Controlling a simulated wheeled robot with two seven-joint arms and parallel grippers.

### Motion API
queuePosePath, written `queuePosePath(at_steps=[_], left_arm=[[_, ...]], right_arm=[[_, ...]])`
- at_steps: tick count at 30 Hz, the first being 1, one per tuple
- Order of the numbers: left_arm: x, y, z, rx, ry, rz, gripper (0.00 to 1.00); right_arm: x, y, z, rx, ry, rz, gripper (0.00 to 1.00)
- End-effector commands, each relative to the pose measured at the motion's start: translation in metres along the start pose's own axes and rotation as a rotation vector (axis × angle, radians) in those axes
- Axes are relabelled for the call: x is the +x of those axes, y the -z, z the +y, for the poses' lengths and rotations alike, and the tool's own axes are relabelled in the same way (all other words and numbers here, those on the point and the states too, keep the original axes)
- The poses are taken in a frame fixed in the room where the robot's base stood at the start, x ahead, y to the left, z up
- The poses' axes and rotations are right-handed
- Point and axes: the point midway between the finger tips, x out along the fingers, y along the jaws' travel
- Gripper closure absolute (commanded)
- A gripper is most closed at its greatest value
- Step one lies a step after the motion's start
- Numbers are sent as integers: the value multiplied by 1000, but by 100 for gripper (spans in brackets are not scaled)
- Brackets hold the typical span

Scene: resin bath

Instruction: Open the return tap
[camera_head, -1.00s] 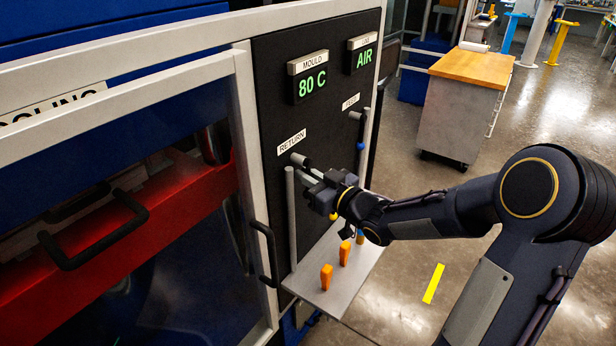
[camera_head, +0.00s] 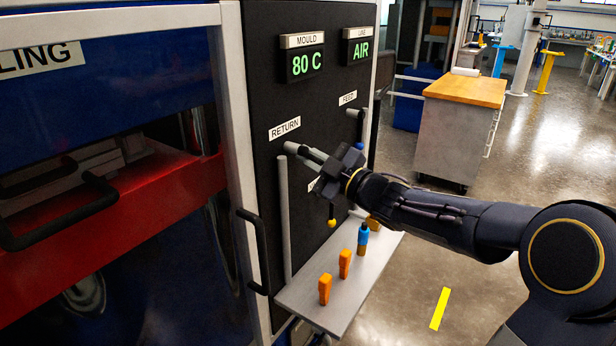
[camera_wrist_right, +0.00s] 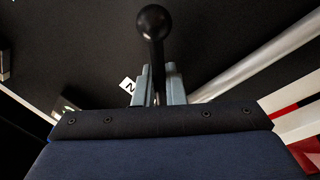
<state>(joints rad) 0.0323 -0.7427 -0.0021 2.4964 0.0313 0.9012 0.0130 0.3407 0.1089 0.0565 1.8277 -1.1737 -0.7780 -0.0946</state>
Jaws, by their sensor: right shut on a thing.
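The return tap (camera_head: 291,147) is a grey stub on the black panel, just below the "RETURN" label (camera_head: 285,128). My right gripper (camera_head: 317,156) is at this tap, reaching in from the right, and it hides most of the lever in the head view. In the right wrist view a dark lever with a round ball end (camera_wrist_right: 153,22) stands between the two grey fingers (camera_wrist_right: 159,86). The fingers are shut on the lever, with the ball beyond their tips. The lever's exact angle is hard to tell. My left gripper is not in view.
The feed tap (camera_head: 355,113) with a blue ball (camera_head: 359,146) is to the right. A yellow ball (camera_head: 332,222) hangs below my gripper. A black door handle (camera_head: 255,250) is to the left.

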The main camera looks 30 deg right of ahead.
Motion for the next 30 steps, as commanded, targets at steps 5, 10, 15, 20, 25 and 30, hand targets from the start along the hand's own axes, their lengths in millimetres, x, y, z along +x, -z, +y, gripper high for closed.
queuePosePath(at_steps=[5,10,15,20,25,30], left_arm=[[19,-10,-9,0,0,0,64],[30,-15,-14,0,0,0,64],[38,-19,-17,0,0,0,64],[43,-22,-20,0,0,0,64],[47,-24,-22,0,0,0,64],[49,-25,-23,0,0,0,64]], right_arm=[[0,-3,3,-169,-1,34,100],[2,-1,8,-326,0,65,100],[3,2,14,-470,0,94,100],[4,4,18,-583,0,116,100],[4,7,21,-672,1,134,100],[5,8,22,-727,1,145,100]])
